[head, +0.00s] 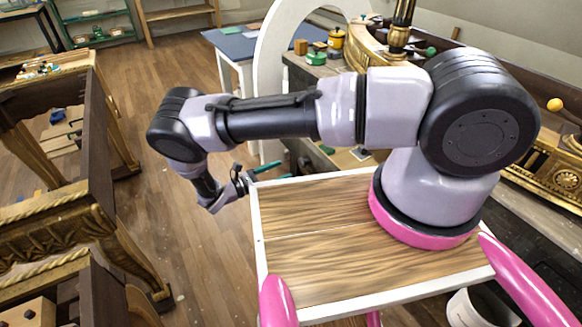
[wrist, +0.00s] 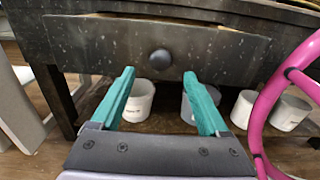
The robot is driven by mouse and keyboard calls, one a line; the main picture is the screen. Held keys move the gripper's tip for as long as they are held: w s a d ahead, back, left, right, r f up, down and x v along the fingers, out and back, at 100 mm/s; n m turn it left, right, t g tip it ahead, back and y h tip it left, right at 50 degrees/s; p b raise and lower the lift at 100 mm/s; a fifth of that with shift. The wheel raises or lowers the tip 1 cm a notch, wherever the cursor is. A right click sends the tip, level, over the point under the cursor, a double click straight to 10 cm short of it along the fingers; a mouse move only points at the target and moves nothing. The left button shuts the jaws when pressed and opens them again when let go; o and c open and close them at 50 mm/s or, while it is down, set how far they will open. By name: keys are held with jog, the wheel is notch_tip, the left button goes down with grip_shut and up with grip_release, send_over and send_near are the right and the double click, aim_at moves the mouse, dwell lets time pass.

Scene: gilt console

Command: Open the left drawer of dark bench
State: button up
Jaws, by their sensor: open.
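The dark bench (wrist: 92,80) fills the upper part of the wrist view. Its speckled drawer front (wrist: 110,45) carries one round dark knob (wrist: 160,59). A thin tan strip shows along the drawer's top edge; I cannot tell whether the drawer is slightly ajar. My gripper (wrist: 159,76) is open and empty, its two teal fingers pointing at the drawer, one on each side of the knob and seemingly short of it. In the head view my gripper (head: 275,171) is beside the bench's left part, and the drawer front is hidden there.
A pink tube (wrist: 265,110) runs close on the right of the wrist view. Gilt carved furniture (head: 60,225) stands at the left in the head view, with open wooden floor (head: 190,75) between.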

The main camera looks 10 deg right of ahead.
jog(key=shift+v, duration=1.55)
jog(key=w+d+r+m+g+y, duration=0.1)
jog(key=d+r+m+g+y, duration=0.25)
jog(key=r, duration=0.85)
jog(key=w+d+r+m+g+y, duration=0.15)
jog(key=r+m+y, duration=0.4)
jog(key=r, duration=0.75)
jog(key=w+d+r+m+g+y, duration=0.2)
jog(key=r+m+g+y, duration=0.3)
jog(key=r, duration=0.7)
jog(key=s+d+r+m+t+y, duration=0.2)
jog(key=s+d+r+m+t, duration=0.15)
jog(key=r, duration=0.45)
jog(key=s+d+r+m+t+y, duration=0.25)
jog(key=s+d+r, duration=0.2)
jog(key=r, duration=0.35)
jog(key=s+d+r+m+t, duration=0.1)
jog(key=s+r+m+t, duration=0.1)
jog(key=s, duration=0.3)
jog(key=s+d+r+m+t, duration=0.2)
jog(key=s+r+m+t, duration=0.1)
jog(key=s, duration=0.3)
jog(key=shift+d+r+m, duration=0.3)
jog(key=shift+r+m, duration=0.3)
jog(key=shift+r, duration=0.15)
